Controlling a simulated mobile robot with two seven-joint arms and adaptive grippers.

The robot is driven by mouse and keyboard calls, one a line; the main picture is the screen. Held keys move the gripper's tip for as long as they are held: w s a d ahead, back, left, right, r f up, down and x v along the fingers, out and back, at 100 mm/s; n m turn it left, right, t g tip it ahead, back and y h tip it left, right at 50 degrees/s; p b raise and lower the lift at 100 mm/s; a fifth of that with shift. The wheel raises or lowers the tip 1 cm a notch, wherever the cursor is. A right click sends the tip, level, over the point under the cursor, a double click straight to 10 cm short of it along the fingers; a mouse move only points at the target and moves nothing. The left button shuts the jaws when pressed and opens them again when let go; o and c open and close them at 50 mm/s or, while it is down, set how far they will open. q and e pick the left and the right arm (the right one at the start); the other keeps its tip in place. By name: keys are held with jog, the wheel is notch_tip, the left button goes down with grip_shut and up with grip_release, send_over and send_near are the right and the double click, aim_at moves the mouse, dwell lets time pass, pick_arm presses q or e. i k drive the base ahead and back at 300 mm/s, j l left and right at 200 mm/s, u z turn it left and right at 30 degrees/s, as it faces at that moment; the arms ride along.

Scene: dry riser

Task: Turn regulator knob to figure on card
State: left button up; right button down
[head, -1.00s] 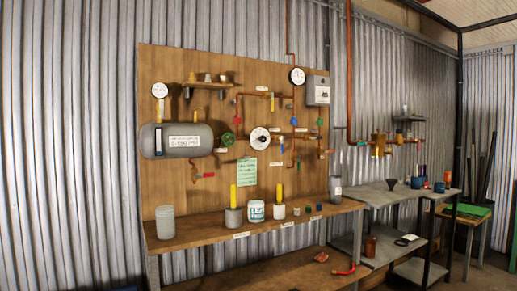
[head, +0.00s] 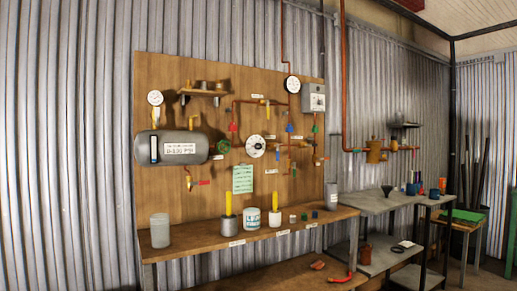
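A round white-faced dial with a dark centre (head: 256,146), which looks like the regulator knob, is on the plywood board in the head view. Its figures and pointer setting are too small to read. A pale green card (head: 243,179) with lines of writing hangs just below it; the writing is not legible. A round white gauge (head: 292,85) is at the board's upper right and another gauge (head: 155,98) is at its upper left. Neither of my grippers is in view.
A grey tank (head: 172,147) with a white label is on the board's left. A green handwheel (head: 223,146) is close left of the dial. The wooden bench (head: 190,236) below bears a jar, cans and small blocks. A metal table (head: 375,203) stands to the right.

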aim_at(257, 146)
jog(key=i+l, duration=0.15)
jog(key=l, duration=0.2)
jog(key=i+l, duration=0.15)
jog(key=l, duration=0.2)
jog(key=i+l, duration=0.15)
jog(key=l, duration=0.2)
